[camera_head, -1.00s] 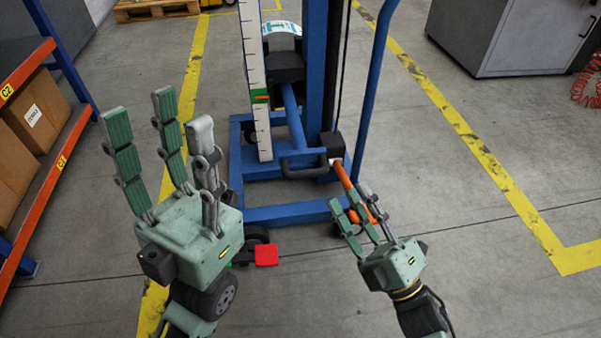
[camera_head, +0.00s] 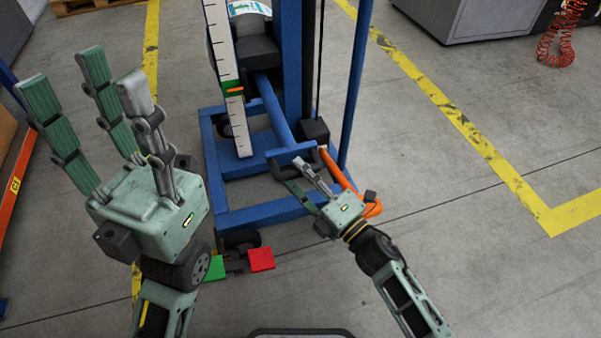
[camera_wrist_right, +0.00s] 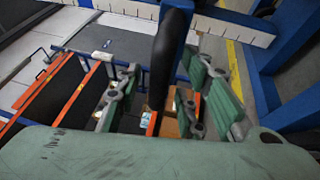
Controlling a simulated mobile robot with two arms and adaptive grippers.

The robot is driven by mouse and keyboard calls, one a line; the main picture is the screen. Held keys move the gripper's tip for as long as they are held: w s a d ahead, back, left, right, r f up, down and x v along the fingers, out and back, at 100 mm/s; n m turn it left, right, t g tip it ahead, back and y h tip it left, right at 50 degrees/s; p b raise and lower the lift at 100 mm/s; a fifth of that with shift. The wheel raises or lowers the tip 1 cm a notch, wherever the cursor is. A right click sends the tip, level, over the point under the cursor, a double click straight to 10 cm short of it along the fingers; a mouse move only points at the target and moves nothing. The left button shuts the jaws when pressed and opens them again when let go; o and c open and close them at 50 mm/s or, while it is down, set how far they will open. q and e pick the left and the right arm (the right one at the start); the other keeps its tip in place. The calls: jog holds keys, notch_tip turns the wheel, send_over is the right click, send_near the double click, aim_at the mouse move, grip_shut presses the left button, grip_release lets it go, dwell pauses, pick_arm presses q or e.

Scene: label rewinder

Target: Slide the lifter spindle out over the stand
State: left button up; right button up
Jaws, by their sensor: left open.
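The blue lifter (camera_head: 350,100) stands ahead, with a black block (camera_head: 257,50) and a white and green roll (camera_head: 248,8) high on it. I cannot tell which part is the spindle. My right gripper (camera_head: 303,172) is at the handle. In the right wrist view a black bar (camera_wrist_right: 170,50) stands between its spread fingers (camera_wrist_right: 155,100), with a gap on the left; contact is unclear. My left gripper (camera_head: 95,110) is open and empty, fingers up, left of the lifter.
A white scale (camera_head: 228,90) with a green and orange marker stands upright on the lifter. An orange lever (camera_head: 345,178) is beside my right gripper. Green (camera_head: 215,268) and red (camera_head: 261,259) pedals sit low in front.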

jog(key=shift+w+a, duration=0.2)
jog(key=shift+w, duration=0.05)
jog(key=shift+r, duration=0.1)
grip_shut()
dwell(0.4)
